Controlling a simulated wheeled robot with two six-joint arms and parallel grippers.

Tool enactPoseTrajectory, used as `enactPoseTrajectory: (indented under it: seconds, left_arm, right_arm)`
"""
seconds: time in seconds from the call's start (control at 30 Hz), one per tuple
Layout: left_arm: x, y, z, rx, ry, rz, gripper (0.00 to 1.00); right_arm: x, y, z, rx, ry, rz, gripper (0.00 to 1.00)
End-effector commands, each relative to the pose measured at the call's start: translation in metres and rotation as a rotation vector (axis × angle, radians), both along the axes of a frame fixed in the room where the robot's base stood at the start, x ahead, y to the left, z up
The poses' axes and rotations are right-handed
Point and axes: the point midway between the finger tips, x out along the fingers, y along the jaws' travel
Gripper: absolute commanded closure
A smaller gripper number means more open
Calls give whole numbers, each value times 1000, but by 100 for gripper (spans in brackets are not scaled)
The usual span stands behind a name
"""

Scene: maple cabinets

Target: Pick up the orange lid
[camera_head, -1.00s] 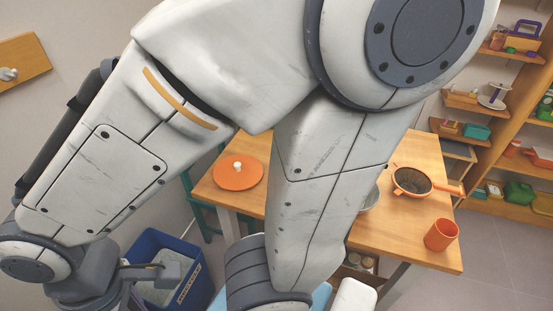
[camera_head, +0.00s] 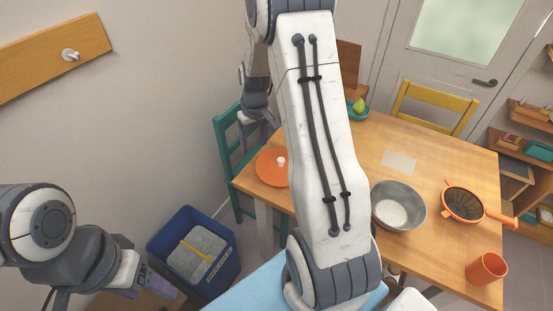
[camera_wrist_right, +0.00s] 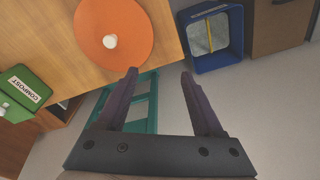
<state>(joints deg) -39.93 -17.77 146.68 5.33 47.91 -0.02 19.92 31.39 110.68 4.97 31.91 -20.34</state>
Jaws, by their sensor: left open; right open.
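The orange lid (camera_head: 271,168) is a flat round disc with a white knob, lying on the left end of the wooden table. My right arm covers its right edge in the head view. In the right wrist view, the lid (camera_wrist_right: 128,22) lies ahead of my right gripper (camera_wrist_right: 160,86), left of centre. That gripper is open and empty, apart from the lid. In the head view, my right gripper (camera_head: 258,122) is beyond the lid, near the teal chair. My left gripper (camera_head: 165,287) is open at the lower left, away from the table.
The table (camera_head: 345,155) holds a metal bowl (camera_head: 415,211), an orange-rimmed strainer (camera_head: 462,203), an orange cup (camera_head: 487,268) and a teal bowl with a green fruit. A teal chair (camera_head: 228,150) stands at its left end. A blue bin (camera_head: 222,287) is on the floor.

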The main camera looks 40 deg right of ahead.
Motion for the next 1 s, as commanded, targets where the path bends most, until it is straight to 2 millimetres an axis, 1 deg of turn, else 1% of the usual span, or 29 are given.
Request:
enactPoseTrajectory:
  seconds: [0.03, 0.1, 0.2, 0.23, 0.3, 0.5, 0.6, 0.77, 0.9, 1.0]
  left_arm:
    - [0, 0, 5, 0, 0, 0, 33]
    - [0, 0, 7, 0, 0, 0, 33]
    - [0, 0, 8, 0, 0, 0, 33]
    - [0, 0, 8, 0, 0, 0, 33]
    - [0, 0, 10, 0, 0, 0, 33]
    - [0, 0, 15, 0, 0, 0, 33]
    - [0, 0, 16, 0, 0, 0, 33]
    - [0, 0, 20, 0, 0, 0, 33]
    - [0, 0, 29, 0, 0, 0, 33]
    - [0, 0, 32, 0, 0, 0, 33]
  right_arm:
    - [-1, -32, -11, -2, 4, -52, 32]
    - [-3, -62, -23, -8, 0, -90, 32]
    - [-6, -87, -35, -12, -1, -123, 32]
    - [-6, -91, -38, -14, -2, -128, 32]
    - [-7, -96, -47, -14, -1, -134, 32]
    - [-3, -97, -78, -14, 0, -133, 32]
    - [-1, -97, -87, -14, -3, -134, 32]
    - [0, -98, -97, -14, -1, -134, 32]
    - [3, -104, -114, -13, 0, -133, 32]
    - [6, -105, -129, -14, -1, -133, 32]
